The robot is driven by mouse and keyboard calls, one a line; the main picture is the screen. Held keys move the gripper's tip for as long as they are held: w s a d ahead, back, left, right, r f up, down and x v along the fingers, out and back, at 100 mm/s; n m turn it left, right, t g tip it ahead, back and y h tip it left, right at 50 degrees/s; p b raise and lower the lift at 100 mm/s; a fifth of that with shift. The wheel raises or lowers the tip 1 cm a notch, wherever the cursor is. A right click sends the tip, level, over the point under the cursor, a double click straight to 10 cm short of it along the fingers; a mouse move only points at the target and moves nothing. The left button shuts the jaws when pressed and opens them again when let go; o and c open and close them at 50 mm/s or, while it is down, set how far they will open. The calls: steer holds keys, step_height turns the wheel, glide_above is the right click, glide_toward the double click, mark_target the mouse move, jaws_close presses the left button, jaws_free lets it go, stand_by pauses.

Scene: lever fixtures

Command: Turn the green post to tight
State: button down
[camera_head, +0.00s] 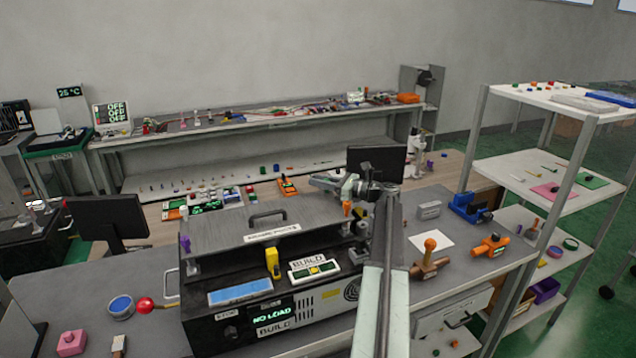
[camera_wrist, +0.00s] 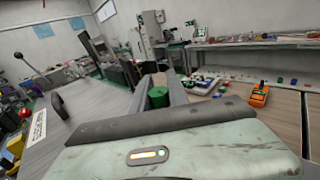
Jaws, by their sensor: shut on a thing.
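The green post (camera_wrist: 157,97) shows in the wrist view as a short green cylinder with a round top. My gripper (camera_wrist: 164,90) has its grey fingers on either side of it and is shut on it. The lower part of the post is hidden by my wrist housing and fingers. In the head view my gripper (camera_head: 318,181) reaches left from the end of my arm, above the back right of the machine lid. I cannot make out the green post there. No tight marking is readable in either view.
The dark build machine (camera_head: 225,310) with a lid handle (camera_head: 268,215) stands in front of my gripper. An orange device (camera_head: 288,186) lies on the bench behind, and also shows in the wrist view (camera_wrist: 260,95). A black monitor (camera_head: 376,162) stands close on the right.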

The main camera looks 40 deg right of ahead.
steer(key=c, duration=1.3)
jaws_free()
steer(key=v, duration=0.8)
